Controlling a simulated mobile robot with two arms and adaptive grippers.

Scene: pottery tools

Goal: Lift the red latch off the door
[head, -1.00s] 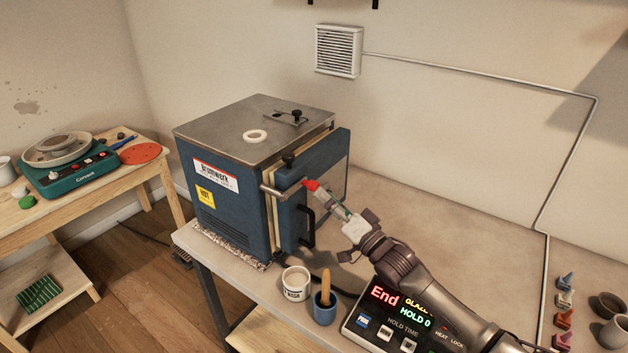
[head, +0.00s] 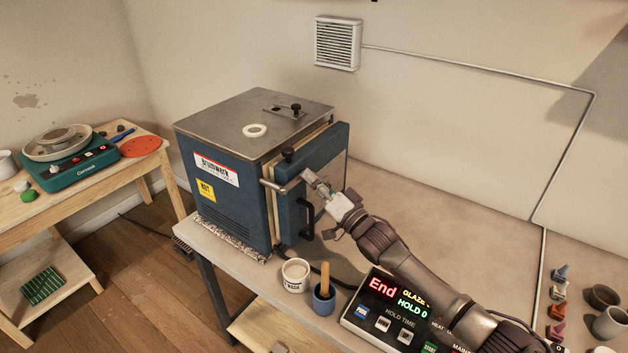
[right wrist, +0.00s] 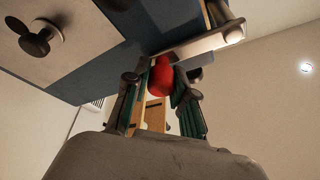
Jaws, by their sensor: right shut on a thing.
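The red latch's knob (right wrist: 161,76) shows in the right wrist view, between the fingers of my right gripper (right wrist: 158,98). In the head view my right gripper (head: 311,178) reaches in from the lower right to the kiln door's front edge, and its fingers hide the red part. The latch's metal bar (head: 279,188) lies across the front of the blue kiln door (head: 325,165). My right gripper is shut on the red latch. The door stands against the kiln body with a pale seam between them. My left gripper is not in view.
The blue kiln (head: 225,212) stands on a grey table. A white cup (head: 296,284) and a blue pot with a wooden tool (head: 324,303) stand in front of it. A control box (head: 385,312) lies below my right arm. A black handle (head: 308,218) juts from the door.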

